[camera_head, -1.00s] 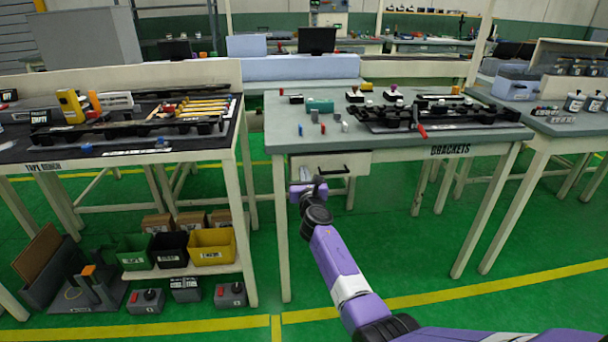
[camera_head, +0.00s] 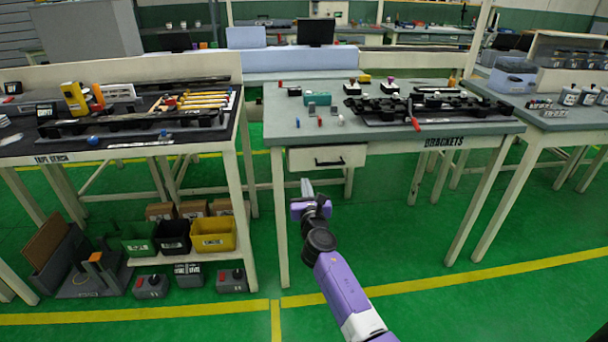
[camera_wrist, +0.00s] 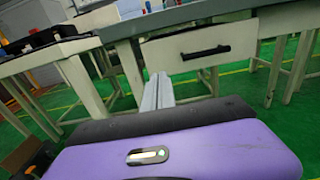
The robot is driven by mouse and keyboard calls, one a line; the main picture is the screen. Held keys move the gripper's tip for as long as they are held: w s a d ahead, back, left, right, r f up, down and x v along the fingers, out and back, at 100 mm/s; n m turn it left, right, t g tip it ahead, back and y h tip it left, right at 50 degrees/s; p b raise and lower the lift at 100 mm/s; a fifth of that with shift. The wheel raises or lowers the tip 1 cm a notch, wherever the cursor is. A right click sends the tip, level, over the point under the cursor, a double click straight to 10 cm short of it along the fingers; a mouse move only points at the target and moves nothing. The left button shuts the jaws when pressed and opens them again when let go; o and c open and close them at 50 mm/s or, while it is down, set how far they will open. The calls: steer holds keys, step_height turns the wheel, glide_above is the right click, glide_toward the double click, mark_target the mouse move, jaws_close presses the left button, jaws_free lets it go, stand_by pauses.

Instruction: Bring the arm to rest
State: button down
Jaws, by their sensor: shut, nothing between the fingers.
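My gripper (camera_head: 307,188) is in front of the brackets table, below its top and close to the drawer front. The purple arm reaches up to it from the lower right. In the wrist view my gripper (camera_wrist: 158,92) shows as two grey fingers lying together, shut and empty. They point toward the table's underside, just left of the drawer. Nothing appears to touch the fingers.
Green floor (camera_head: 450,290) is clear in front.

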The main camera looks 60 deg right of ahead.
steer(key=shift+v, duration=1.05)
steer(key=shift+m, duration=0.3)
